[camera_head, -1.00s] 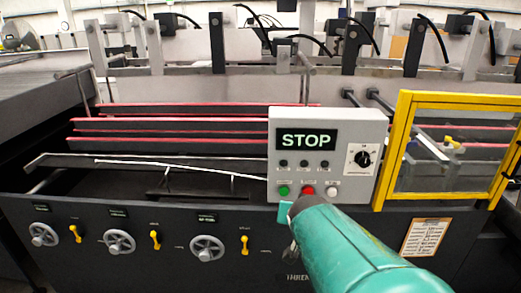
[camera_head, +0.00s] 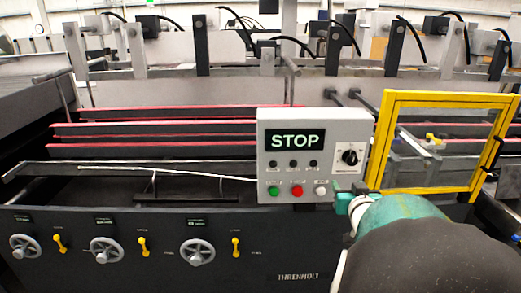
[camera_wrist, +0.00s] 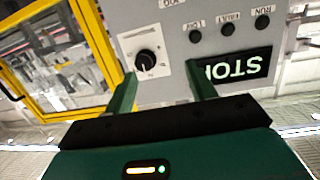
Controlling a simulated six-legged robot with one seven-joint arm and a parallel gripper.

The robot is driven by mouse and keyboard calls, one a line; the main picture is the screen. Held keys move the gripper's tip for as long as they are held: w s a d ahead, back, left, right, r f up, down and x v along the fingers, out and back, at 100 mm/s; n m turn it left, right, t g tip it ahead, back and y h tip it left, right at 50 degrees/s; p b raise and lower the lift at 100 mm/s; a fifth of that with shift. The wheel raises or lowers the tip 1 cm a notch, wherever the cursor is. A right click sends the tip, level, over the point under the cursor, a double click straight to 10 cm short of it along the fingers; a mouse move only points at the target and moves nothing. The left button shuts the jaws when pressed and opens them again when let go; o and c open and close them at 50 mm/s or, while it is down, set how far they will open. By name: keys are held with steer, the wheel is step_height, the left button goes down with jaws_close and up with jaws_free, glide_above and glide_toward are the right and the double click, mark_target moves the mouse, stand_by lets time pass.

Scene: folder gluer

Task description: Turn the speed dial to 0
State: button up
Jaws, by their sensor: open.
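The speed dial (camera_head: 349,157) is a black knob on a white plate, on the right side of the grey control panel (camera_head: 264,150). In the wrist view the dial (camera_wrist: 147,61) appears upside down, just beyond and between the two green fingers. My gripper (camera_wrist: 163,88) is open, with nothing between its fingers, and it is apart from the dial. In the head view my gripper (camera_head: 350,195) is at the panel's lower right, below the dial. My arm hides part of the machine front there.
A display (camera_head: 295,140) reads STOP. Green (camera_head: 274,191), red (camera_head: 297,191) and white (camera_head: 321,188) buttons line the panel's bottom. A yellow-framed guard (camera_head: 380,140) stands close right of the panel. Handwheels (camera_head: 197,252) and yellow levers (camera_head: 143,246) are on the lower front.

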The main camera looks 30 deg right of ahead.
steer(key=t, duration=0.2)
glide_toward(353, 162)
steer(key=shift+n, duration=0.4)
steer(key=x, duration=0.9)
steer(key=shift+w, duration=0.2)
steer(key=c, duration=1)
